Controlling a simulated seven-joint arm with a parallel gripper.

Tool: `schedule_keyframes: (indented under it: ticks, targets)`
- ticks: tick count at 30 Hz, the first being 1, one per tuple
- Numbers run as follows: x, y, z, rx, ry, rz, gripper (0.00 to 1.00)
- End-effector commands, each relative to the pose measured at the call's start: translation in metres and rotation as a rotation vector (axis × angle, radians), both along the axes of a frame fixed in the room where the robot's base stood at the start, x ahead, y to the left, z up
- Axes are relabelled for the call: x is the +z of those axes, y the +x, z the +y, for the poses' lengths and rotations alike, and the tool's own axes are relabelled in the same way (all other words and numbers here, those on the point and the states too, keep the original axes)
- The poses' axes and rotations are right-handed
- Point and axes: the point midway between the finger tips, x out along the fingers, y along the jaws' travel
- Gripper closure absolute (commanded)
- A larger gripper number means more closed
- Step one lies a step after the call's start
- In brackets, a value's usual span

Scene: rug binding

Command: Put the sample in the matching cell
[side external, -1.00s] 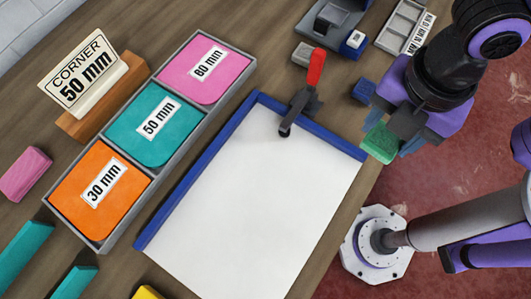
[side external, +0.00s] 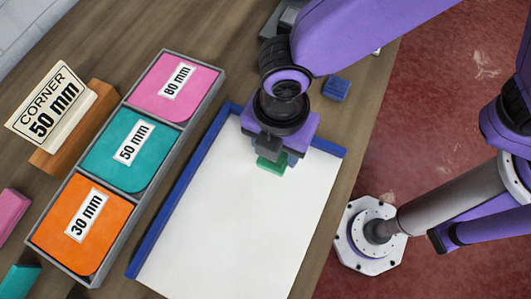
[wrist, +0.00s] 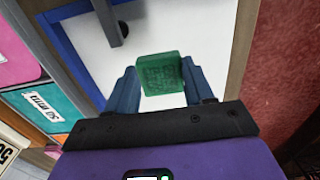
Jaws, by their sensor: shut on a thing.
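A small green block, the sample (side external: 271,165), is held in my gripper (side external: 272,158) above the upper part of the white board. In the wrist view the green sample (wrist: 161,73) sits between the two blue fingers of my gripper (wrist: 163,88), with faint marks on its face that I cannot read. A grey tray (side external: 190,117) has three cells in a row: a pink 80 mm cell (side external: 195,76), a teal 50 mm cell (side external: 115,160) and an orange 30 mm cell (side external: 62,236). A card (side external: 50,103) reading "CORNER 50 mm" stands in a wooden holder (side external: 92,124).
The white board (side external: 225,230) has a blue edge (side external: 165,229) and lies right of the tray. A blue block (side external: 336,88) sits at the table's right side. Pink (side external: 10,214) and teal (side external: 19,281) pieces lie at the left. A dark clamp (wrist: 113,25) stands on the board's edge.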

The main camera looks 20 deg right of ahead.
Motion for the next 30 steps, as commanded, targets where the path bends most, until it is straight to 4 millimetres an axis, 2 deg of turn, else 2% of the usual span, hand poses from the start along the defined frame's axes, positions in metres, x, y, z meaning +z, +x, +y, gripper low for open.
schedule_keyframes:
  ticks: [3, 10, 17, 30]
  targets:
    - [-0.012, 0.004, 0.009, 0.001, 0.000, 0.000, 0.82]
    - [-0.023, 0.008, 0.017, 0.000, 0.000, 0.000, 0.82]
    - [-0.051, 0.008, 0.017, 0.001, 0.000, 0.000, 0.82]
    - [-0.056, 0.008, 0.017, 0.000, 0.001, -0.001, 0.82]
